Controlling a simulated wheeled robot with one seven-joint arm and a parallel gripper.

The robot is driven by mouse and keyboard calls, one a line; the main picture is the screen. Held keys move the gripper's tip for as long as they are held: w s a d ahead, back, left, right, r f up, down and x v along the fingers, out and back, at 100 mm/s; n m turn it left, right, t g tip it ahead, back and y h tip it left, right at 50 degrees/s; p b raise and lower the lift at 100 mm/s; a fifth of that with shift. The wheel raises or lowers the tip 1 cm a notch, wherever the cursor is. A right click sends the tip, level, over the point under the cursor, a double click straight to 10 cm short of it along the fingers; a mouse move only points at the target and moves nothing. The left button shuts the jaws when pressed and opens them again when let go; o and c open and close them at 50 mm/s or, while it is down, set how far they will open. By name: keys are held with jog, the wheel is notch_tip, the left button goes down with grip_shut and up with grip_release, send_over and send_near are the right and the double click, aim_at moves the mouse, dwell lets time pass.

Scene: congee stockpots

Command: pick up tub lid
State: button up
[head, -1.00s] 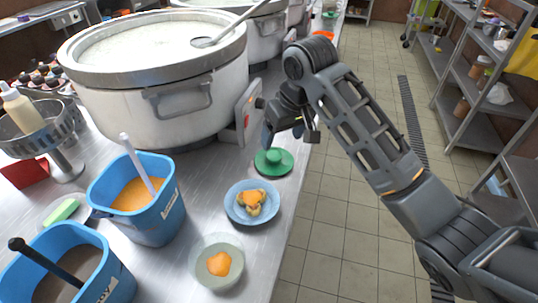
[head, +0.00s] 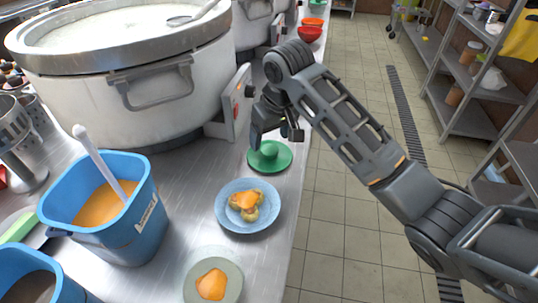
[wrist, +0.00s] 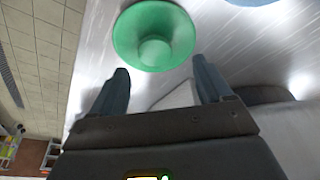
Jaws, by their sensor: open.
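The green tub lid (head: 270,157) lies flat on the steel counter near its right edge, with a round knob in its middle. It also shows in the wrist view (wrist: 153,36), at the top, knob toward the camera. My gripper (head: 275,140) is just above the lid in the head view, pointing down. In the wrist view its two fingers (wrist: 160,76) are spread apart and empty. The lid's knob lies between and beyond the fingertips there. I see no contact with the lid.
A large stockpot (head: 130,90) stands left of the lid. A blue plate with food (head: 248,222) and a bowl with orange food (head: 212,278) are in front of it. A blue tub (head: 110,215) with orange liquid stands at left. The floor aisle is right of the counter.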

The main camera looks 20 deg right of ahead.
aim_at(270, 149)
jog(key=x, duration=0.5)
jog(key=shift+d+f, duration=0.15)
jog(key=shift+d, duration=0.25)
jog(key=shift+s, duration=0.1)
jog(key=c, duration=1.1)
